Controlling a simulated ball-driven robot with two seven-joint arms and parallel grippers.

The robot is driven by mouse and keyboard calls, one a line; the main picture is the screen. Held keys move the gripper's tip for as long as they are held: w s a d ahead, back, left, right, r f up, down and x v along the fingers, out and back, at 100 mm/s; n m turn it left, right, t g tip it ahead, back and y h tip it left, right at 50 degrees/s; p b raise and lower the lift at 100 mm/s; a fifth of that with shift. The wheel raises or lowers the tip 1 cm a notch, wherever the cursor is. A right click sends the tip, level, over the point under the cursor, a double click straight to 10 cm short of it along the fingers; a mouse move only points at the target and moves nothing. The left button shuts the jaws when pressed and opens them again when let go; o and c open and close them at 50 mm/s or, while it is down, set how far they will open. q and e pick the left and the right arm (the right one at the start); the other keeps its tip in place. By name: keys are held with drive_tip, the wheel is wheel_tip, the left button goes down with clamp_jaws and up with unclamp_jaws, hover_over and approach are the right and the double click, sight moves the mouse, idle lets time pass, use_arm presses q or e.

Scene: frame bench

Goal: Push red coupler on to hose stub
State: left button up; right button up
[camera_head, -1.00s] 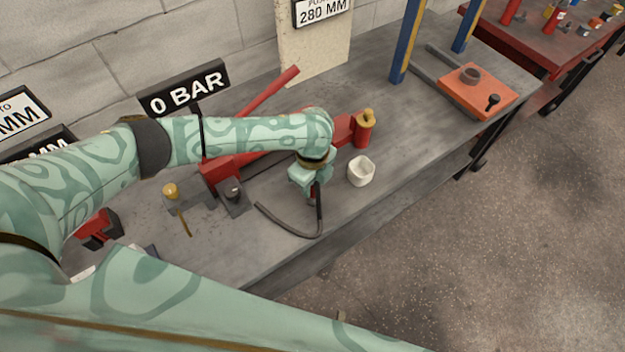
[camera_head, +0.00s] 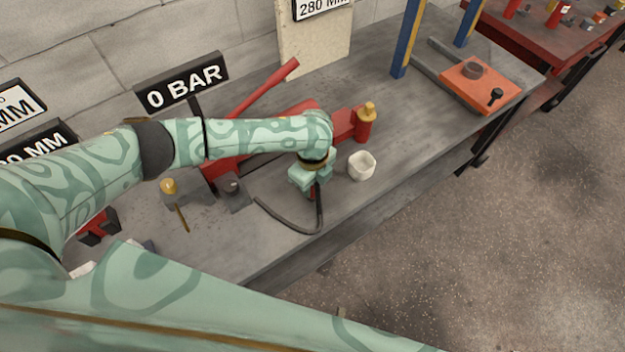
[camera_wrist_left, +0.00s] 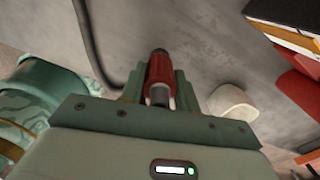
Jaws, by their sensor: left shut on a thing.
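My left gripper (camera_head: 314,188) is over the bench, shut on the red coupler (camera_wrist_left: 160,72). In the left wrist view the coupler lies between the fingers, with a dark metal end pointing away and a greyish end toward the palm. In the head view only a small red part shows below the fingers. A black hose (camera_head: 287,224) curves on the bench beside the gripper; it also runs past the left finger in the wrist view (camera_wrist_left: 88,40). I cannot tell which part is the hose stub, or whether the coupler touches it. My right gripper is out of view.
A white cup (camera_head: 362,165) stands close right of the gripper. A red pump body with a brass-topped cylinder (camera_head: 363,126) is behind it. A grey block (camera_head: 235,192) and a brass-knobbed part (camera_head: 169,187) stand left. The bench's front edge (camera_head: 330,240) is near.

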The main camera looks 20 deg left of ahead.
use_arm(q)
drive_tip(key=shift+f, duration=0.15)
drive_tip(key=o, duration=1.2)
wheel_tip(320, 180, up, 16)
drive_tip(key=p, duration=0.7)
drive_tip(key=shift+r, duration=0.2)
